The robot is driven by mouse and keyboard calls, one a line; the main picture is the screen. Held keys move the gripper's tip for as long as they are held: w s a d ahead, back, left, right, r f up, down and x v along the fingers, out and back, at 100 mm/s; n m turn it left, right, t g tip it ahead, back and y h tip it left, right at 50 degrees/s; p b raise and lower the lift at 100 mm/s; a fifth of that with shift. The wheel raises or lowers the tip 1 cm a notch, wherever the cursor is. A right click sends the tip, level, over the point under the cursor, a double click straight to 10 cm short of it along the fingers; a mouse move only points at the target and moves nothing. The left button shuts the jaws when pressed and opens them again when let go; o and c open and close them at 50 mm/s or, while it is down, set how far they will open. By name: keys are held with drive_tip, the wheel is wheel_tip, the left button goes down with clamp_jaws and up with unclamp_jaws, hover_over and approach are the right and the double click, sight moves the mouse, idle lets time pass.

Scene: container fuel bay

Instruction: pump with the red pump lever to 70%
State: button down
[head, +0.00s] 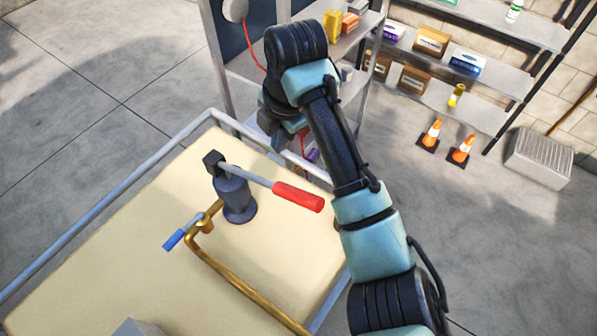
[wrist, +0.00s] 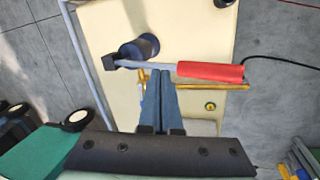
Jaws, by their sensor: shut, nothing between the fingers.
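The pump lever has a red grip (head: 298,197) on a pale metal rod. The rod runs from the dark grey pump body (head: 235,198), which stands on the cream top. In the wrist view the red grip (wrist: 210,71) lies right of my gripper, with the pump body (wrist: 138,50) behind and to the left. My gripper (wrist: 159,74) is shut and empty; its fingertips appear across the rod, left of the grip. In the head view my gripper (head: 281,138) is beyond the lever, partly hidden by my arm. I cannot tell whether it touches the lever. No percentage reading is visible.
A brass pipe (head: 243,284) with a blue-handled valve (head: 181,232) runs beside the pump. A pale rail (head: 110,196) edges the cream top (head: 120,250). Shelves with boxes (head: 431,40), orange cones (head: 461,150) and a ribbed metal box (head: 540,158) stand behind. The left floor is clear.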

sight(301, 190)
drive_tip(key=s+d+n+g+h+p, duration=0.1)
drive_tip(key=s+d+n+g+p, duration=0.1)
drive_tip(key=s+d+g, duration=0.1)
drive_tip(key=shift+s+d, duration=0.65)
drive_tip(key=shift+d, duration=0.25)
drive_tip(key=shift+s+a+f+b, duration=0.1)
drive_tip(key=shift+s+f+b, duration=0.05)
drive_tip(key=shift+f+b, duration=1.35)
drive_tip(key=shift+s+a+f+b, duration=0.1)
drive_tip(key=shift+f+b, duration=0.75)
drive_tip(key=shift+f, duration=1.1)
drive_tip(key=shift+f, duration=0.1)
drive_tip(key=shift+f+b, duration=1.5)
drive_tip(key=shift+f, duration=0.65)
